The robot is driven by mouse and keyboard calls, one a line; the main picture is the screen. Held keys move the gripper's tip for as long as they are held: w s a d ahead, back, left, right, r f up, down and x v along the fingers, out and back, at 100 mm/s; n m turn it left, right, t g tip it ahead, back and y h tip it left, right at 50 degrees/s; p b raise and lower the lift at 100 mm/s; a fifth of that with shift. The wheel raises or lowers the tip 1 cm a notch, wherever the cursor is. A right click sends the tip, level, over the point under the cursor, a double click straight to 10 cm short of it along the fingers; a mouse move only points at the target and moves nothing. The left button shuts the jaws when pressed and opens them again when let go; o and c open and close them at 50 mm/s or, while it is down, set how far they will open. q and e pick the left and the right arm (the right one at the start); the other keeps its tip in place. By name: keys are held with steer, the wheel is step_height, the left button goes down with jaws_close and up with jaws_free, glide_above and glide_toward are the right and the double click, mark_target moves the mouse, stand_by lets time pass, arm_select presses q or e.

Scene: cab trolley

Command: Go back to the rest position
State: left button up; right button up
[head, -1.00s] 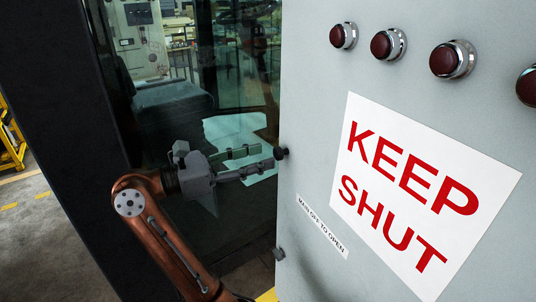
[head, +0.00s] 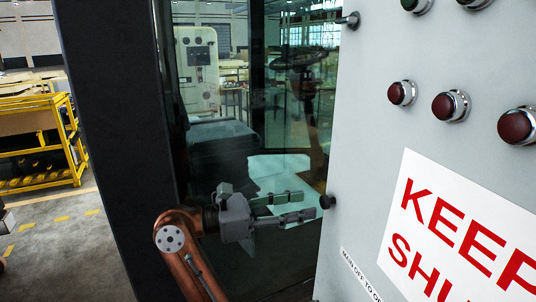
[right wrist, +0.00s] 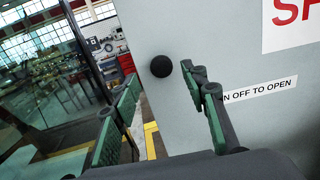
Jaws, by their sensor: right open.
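My right gripper (head: 308,204) is open and empty, with its two green-padded fingers pointing at the edge of a grey cabinet door panel (head: 372,140). A small round black knob (head: 327,201) on the panel is just beyond the fingertips. In the right wrist view, the knob (right wrist: 161,66) shows between the open fingers (right wrist: 160,80), and the panel fills the area behind. I cannot tell whether a fingertip touches the knob or panel. My left gripper is not in view.
The panel carries red buttons (head: 402,93), a KEEP SHUT sign (head: 460,230) and a narrow label (right wrist: 260,89). A dark post (head: 118,130) and a glass pane (head: 290,120) stand behind my right arm. A yellow trolley (head: 40,140) stands at far left, with open floor before it.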

mark_target(322, 201)
steer(key=shift+x, duration=2.1)
